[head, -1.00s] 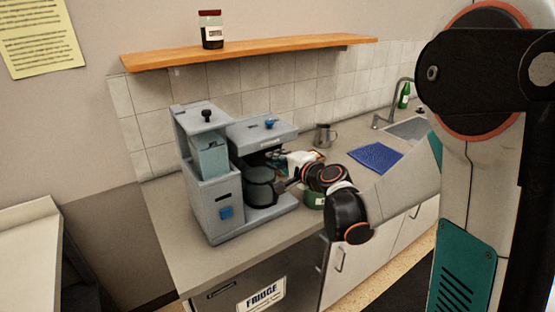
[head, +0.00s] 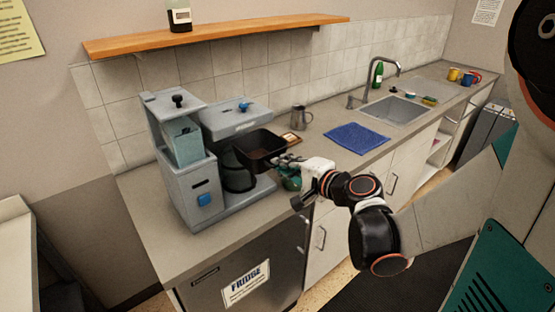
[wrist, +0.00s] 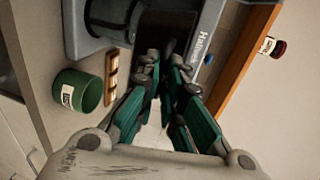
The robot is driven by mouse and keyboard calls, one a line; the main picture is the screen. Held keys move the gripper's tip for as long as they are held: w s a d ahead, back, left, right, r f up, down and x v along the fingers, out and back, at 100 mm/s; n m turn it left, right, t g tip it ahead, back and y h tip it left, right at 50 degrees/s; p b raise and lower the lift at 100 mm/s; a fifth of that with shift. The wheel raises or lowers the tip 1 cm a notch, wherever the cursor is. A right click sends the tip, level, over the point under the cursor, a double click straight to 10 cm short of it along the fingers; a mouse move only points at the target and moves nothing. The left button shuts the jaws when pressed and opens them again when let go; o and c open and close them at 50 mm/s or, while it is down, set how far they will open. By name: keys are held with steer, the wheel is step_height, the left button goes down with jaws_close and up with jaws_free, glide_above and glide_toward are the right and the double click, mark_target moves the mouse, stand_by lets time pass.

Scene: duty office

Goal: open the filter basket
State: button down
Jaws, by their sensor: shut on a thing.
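The grey coffee machine (head: 205,185) stands on the counter. Its dark, open-topped filter basket (head: 262,148) sticks out from under the brewing head, above the dark glass pot (head: 238,174). My gripper (head: 284,162) reaches in from the right and is shut on the basket's handle. In the wrist view, the teal-padded fingers of my gripper (wrist: 166,68) close around the dark handle, with the basket (wrist: 153,28) just beyond. The fingers hide most of the handle.
A green tin (wrist: 78,92) and a small wooden tray (wrist: 111,76) stand close to my gripper. A metal jug (head: 301,118) is behind. A blue mat (head: 357,138) and the sink (head: 398,112) lie right. A wooden shelf (head: 220,35) runs above.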

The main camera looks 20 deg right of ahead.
steer(key=c, duration=2)
jaws_free()
steer(key=shift+w, duration=0.1)
